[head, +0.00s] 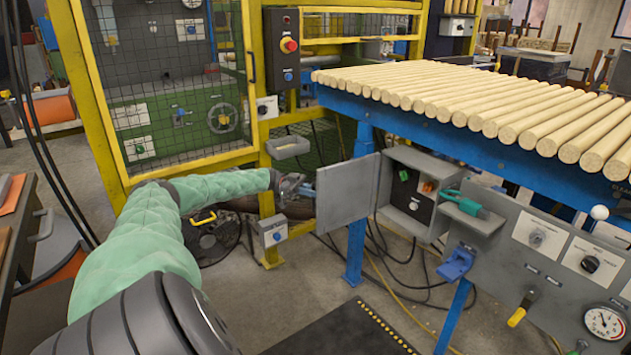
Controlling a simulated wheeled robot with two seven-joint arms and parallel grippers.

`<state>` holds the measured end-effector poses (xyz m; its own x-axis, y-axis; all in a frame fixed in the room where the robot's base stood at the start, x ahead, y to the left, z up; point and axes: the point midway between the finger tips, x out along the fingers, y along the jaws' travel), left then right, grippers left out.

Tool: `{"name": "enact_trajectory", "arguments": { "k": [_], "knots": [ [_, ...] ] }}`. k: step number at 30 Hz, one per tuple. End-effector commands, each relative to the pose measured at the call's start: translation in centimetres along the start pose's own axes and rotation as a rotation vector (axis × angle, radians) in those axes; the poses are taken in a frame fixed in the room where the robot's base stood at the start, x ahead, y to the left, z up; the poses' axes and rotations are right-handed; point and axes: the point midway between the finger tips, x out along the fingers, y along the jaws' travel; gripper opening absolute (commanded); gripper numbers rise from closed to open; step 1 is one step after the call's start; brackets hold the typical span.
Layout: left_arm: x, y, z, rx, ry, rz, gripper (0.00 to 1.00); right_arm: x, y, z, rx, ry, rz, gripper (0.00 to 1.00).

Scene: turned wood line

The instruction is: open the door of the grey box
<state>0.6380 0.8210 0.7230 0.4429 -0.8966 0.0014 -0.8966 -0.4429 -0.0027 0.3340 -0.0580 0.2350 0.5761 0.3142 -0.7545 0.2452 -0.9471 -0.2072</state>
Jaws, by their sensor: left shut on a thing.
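The grey box (424,168) is mounted under the front of the blue conveyor frame. Its grey door (346,194) stands swung out to the left, so the box's inside shows, with a black panel, a knob, and small green and orange parts. My left gripper (308,190) is at the door's left edge, shut on the door there. Its fingertips are small in view and partly hidden by the door edge. My left arm, in a green sleeve, reaches in from the lower left. My right gripper is not in view.
Wooden rods (470,95) lie on the blue conveyor (440,122) above the box. A grey control panel (560,250) and a small shelf with a green tool (463,203) are to the right. A yellow mesh guard (258,90) stands behind my arm. Cables hang below the box.

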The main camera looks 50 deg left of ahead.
Motion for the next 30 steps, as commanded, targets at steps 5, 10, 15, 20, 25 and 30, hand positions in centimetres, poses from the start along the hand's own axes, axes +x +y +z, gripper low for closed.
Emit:
{"name": "enact_trajectory", "arguments": {
  "k": [5, 10, 15, 20, 25, 30],
  "knots": [
    [-0.27, -0.35, 0.01, 0.000, 0.000, -0.001, 0.00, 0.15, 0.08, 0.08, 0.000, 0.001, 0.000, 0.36],
    [-0.37, -0.44, -0.01, -0.001, 0.000, -0.001, 0.00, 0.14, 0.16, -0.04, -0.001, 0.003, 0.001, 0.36],
    [-0.36, -0.44, -0.01, 0.000, 0.000, -0.001, 0.00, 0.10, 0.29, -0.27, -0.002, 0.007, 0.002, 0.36],
    [-0.34, -0.44, -0.01, 0.000, 0.000, -0.001, 0.16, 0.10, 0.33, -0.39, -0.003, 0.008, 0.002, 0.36],
    [-0.34, -0.42, 0.00, 0.000, 0.000, -0.001, 0.29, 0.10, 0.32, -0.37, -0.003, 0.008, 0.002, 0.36],
    [-0.40, -0.41, 0.02, 0.000, 0.000, -0.001, 0.29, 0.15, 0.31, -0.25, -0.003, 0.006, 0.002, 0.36]
  ]
}}
